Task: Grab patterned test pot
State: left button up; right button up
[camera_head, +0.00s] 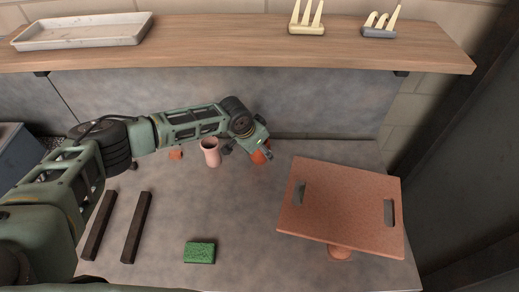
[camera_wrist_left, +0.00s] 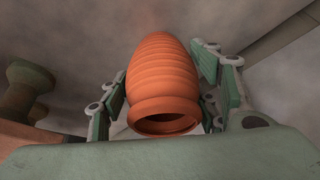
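An orange pot (camera_head: 258,157) stands on the grey worktop near its back, partly hidden by my left gripper in the head view. In the left wrist view this pot (camera_wrist_left: 163,75) shows horizontal ribs around its body and a dark open mouth facing the camera. My left gripper (camera_head: 248,150) is at the pot. Its fingers (camera_wrist_left: 160,95) are spread, one on each side of the pot. I cannot tell whether the pads touch it. A pale pink, plain cup-like pot (camera_head: 211,156) stands just left of the gripper. My right gripper is not in view.
A terracotta-coloured board (camera_head: 345,205) with two slots rests raised at the right. A green sponge (camera_head: 200,252) lies at the front, two dark bars (camera_head: 136,228) at the left. A wooden shelf (camera_head: 220,42) overhangs the back. The worktop's centre is clear.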

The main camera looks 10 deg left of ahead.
pick_arm(q)
jog(key=c, duration=0.7)
jog(key=shift+r, duration=0.1)
jog(key=shift+c, duration=0.9)
jog(key=shift+w+r, duration=0.1)
